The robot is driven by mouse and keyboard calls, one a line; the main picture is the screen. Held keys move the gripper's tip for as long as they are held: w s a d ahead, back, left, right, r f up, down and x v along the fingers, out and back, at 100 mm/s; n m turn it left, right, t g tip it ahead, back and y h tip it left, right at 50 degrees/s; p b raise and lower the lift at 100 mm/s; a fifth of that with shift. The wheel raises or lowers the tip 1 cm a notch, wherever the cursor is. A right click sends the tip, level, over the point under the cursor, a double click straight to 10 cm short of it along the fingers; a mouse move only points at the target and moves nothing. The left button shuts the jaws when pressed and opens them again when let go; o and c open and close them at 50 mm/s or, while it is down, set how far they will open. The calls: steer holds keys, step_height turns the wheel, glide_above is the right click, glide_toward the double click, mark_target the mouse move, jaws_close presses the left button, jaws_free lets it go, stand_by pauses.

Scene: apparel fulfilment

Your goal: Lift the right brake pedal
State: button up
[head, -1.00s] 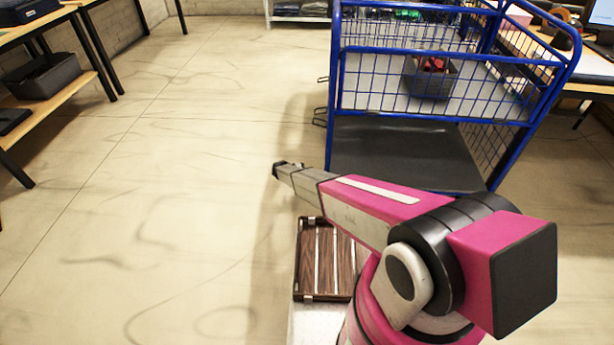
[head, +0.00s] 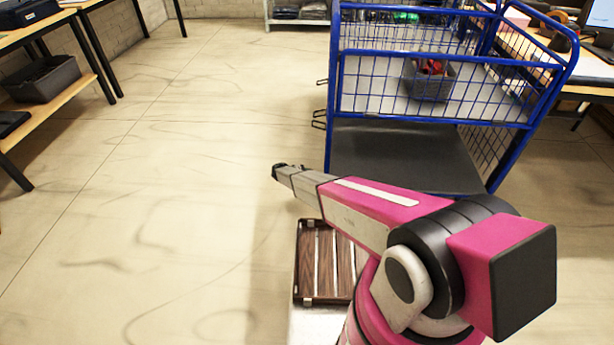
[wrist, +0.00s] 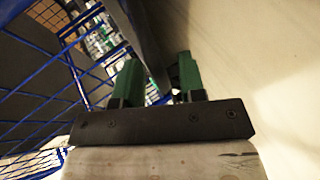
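The blue wire cart (head: 345,100) stands ahead at the upper right in the head view. Small dark wire loops (head: 319,119) stick out from its left side, with another (head: 322,82) farther up. I cannot tell whether these are brake pedals, and no right brake pedal is clearly visible. My arm reaches left in front of the cart, its dark tip low beside the cart's near left corner. In the wrist view my gripper (wrist: 159,70) has two green fingers set apart, with nothing between them. The cart's blue mesh (wrist: 45,85) is to their left.
A grey bin (head: 430,80) with red items sits on the cart's shelf. The cart has a dark lower deck (head: 400,155). A brown slatted tray (head: 323,260) lies below my arm. Tables (head: 50,105) stand at the left. The floor between is clear.

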steer(key=v, duration=1)
steer(key=shift+a+r, duration=0.2)
steer(key=shift+a, duration=0.1)
steer(key=shift+s, duration=0.2)
